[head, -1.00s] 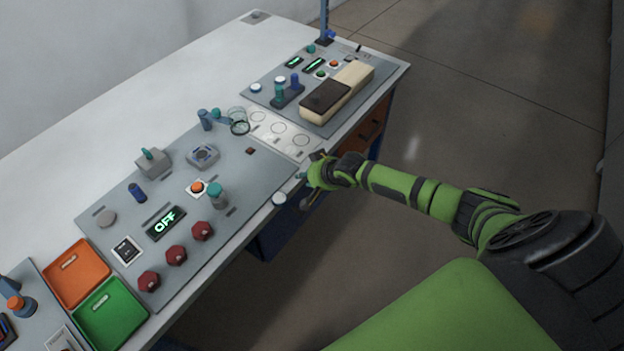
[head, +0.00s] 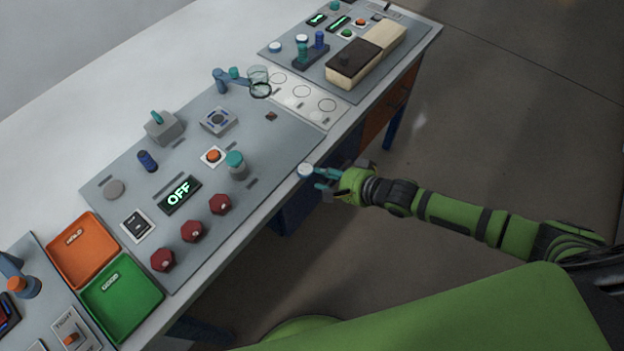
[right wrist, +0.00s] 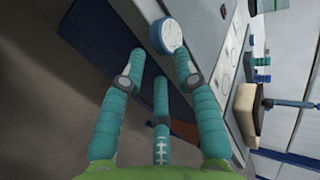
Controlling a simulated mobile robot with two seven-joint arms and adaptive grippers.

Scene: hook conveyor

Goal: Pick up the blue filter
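Two upright blue cylinders could be the blue filter. One (head: 319,40) stands in a dark rack (head: 311,56) beside a teal cylinder (head: 302,46), on the far panel. My right gripper (head: 324,180) is off the table's front edge, well apart from both. My left gripper is not in view.
A cream and brown block (head: 355,65) lies beside the rack. Red knobs (head: 192,231), orange (head: 84,250) and green trays (head: 122,298) are left. The floor at right is clear.

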